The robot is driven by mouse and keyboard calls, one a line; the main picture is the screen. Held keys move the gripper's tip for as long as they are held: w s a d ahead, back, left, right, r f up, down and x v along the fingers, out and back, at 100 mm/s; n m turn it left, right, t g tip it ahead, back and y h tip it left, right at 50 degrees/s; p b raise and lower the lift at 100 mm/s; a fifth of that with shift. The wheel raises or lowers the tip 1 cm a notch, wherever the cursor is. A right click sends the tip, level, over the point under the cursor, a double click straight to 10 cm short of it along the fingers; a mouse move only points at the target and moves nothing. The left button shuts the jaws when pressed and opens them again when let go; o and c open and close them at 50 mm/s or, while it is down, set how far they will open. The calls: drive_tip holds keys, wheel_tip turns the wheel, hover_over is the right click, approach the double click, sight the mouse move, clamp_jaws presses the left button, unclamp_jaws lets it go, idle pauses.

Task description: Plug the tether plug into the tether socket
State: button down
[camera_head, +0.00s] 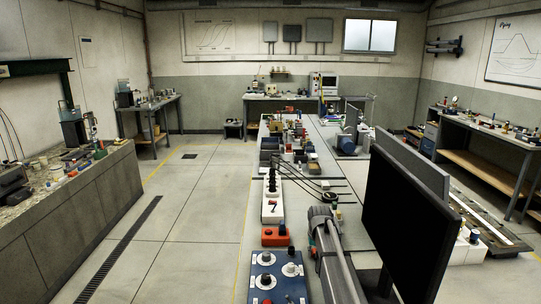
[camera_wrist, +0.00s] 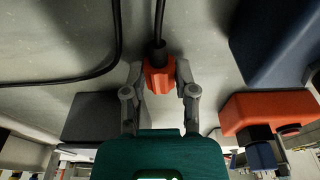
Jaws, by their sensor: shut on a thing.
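My gripper (camera_wrist: 160,80) is shut on the orange tether plug (camera_wrist: 158,77) in the wrist view, with one grey finger on each side of it. A black cable (camera_wrist: 159,25) runs from the plug toward the top edge. In the head view my arm reaches over the right side of the long bench, and I cannot make out the plug there. I cannot identify the tether socket for sure in either view. A dark grey block (camera_wrist: 92,113) lies left of the gripper in the wrist view, apart from the plug.
An orange box with a black knob (camera_head: 276,236) stands beside a blue control panel (camera_head: 266,293); the orange box (camera_wrist: 262,105) also shows in the wrist view. Black cables loop across the bench. A large black screen (camera_head: 410,225) blocks the right side. The left floor is clear.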

sight(315, 250)
drive_tip(key=shift+r+p, duration=2.9)
drive_tip(key=shift+r, duration=0.05)
drive_tip(key=shift+s, duration=0.1)
